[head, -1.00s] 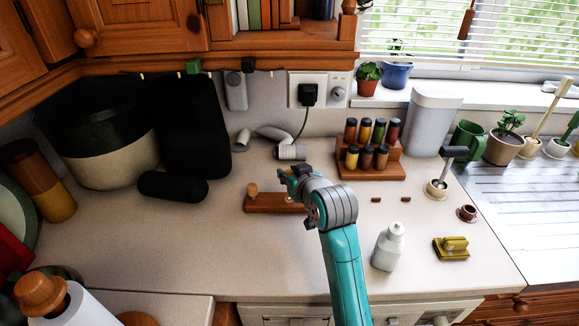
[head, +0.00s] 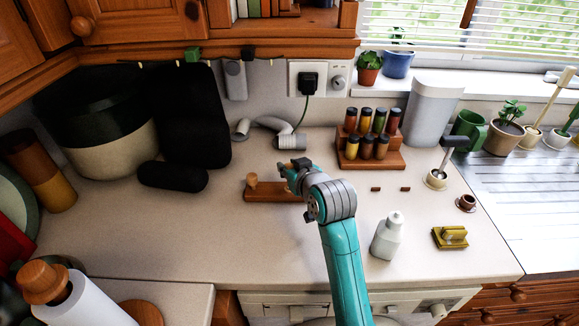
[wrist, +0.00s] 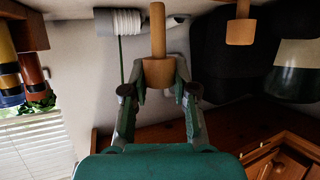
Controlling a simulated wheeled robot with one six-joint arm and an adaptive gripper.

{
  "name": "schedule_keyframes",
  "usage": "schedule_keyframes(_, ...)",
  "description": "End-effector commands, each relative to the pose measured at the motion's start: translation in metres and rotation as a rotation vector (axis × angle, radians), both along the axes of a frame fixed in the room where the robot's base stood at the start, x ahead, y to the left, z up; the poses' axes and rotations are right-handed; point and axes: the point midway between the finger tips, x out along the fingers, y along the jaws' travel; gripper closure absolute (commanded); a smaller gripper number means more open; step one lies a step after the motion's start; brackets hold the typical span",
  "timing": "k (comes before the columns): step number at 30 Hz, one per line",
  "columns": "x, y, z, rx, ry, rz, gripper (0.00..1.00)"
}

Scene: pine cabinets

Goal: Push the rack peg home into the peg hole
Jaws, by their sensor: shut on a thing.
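The wooden rack peg (wrist: 158,40) is a pale shaft with a thicker head. In the wrist view, my gripper (wrist: 158,75) is shut on that head, with one finger on each side. The reddish-brown rack board (head: 268,195) lies on the counter in the head view. A second, similar peg (head: 252,181) stands at its left end and also shows in the wrist view (wrist: 240,30). In the head view my gripper (head: 289,174) is over the board's right part and hides the held peg. The hole is hidden, and I cannot tell how deep the shaft sits.
A spice rack with several jars (head: 368,155) stands right of my gripper. A white hose (head: 290,138) lies behind it and a black cylinder (head: 172,177) lies to the left. A white bottle (head: 387,236) stands front right. The counter before the board is clear.

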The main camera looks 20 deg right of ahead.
Motion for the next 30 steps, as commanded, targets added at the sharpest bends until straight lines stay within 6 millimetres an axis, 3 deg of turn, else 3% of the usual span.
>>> schedule_keyframes(30,0.000,0.000,-0.018,0.000,0.001,0.000,1.00)
